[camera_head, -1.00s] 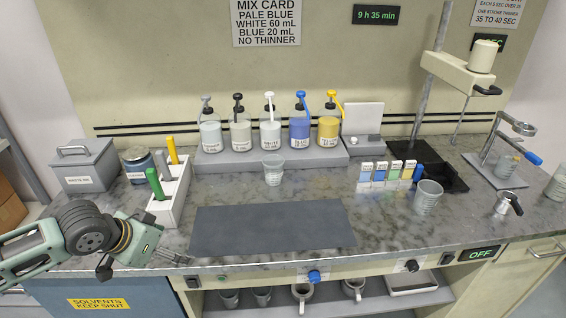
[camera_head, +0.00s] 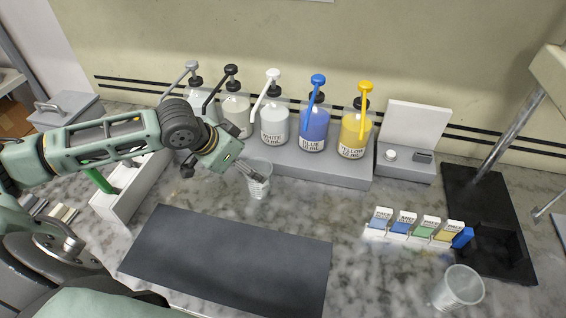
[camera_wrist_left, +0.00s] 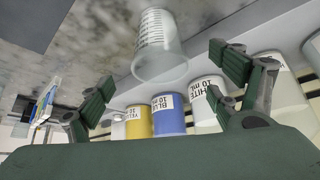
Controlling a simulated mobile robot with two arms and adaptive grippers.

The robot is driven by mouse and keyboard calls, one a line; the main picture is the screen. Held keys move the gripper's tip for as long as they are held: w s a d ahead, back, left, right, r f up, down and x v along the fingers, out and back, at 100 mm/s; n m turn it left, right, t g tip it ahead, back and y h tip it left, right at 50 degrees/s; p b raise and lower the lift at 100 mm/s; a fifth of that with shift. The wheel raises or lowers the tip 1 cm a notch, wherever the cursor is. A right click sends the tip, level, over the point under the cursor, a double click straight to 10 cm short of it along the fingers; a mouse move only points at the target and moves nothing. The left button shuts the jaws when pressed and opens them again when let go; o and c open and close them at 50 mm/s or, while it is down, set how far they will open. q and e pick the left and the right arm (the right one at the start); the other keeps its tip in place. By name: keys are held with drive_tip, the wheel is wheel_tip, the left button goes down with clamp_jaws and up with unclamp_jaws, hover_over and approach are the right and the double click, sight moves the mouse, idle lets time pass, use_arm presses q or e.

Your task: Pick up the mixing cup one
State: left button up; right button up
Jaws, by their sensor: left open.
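A clear graduated mixing cup (camera_head: 260,184) stands upright on the marble counter, in front of the white pump bottle. In the left wrist view the cup (camera_wrist_left: 160,45) shows ahead of the spread fingers, between their lines. My left gripper (camera_head: 250,172) is open at the cup's upper left side in the head view, and its fingers partly overlap the rim. I cannot tell whether they touch it. A second clear cup (camera_head: 458,288) stands at the lower right. My right gripper is not in view.
Pump bottles, including blue (camera_head: 314,128) and yellow (camera_head: 354,132), stand on a grey riser (camera_head: 345,170) close behind the cup. A dark mat (camera_head: 230,262) lies in front. A white holder (camera_head: 135,195) is left, colour cards (camera_head: 415,226) right.

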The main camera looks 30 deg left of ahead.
use_arm(q)
drive_tip(key=p+x, duration=0.2)
drive_tip(key=x, duration=0.4)
drive_tip(key=shift+f, duration=0.3)
drive_tip(key=shift+w+f, duration=0.1)
drive_tip(key=shift+f, duration=0.4)
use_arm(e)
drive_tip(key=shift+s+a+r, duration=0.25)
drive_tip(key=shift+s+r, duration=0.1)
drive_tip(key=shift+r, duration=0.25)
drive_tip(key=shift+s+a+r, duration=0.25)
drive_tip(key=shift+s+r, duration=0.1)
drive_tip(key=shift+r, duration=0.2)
use_arm(q)
drive_tip(key=shift+c, duration=0.7)
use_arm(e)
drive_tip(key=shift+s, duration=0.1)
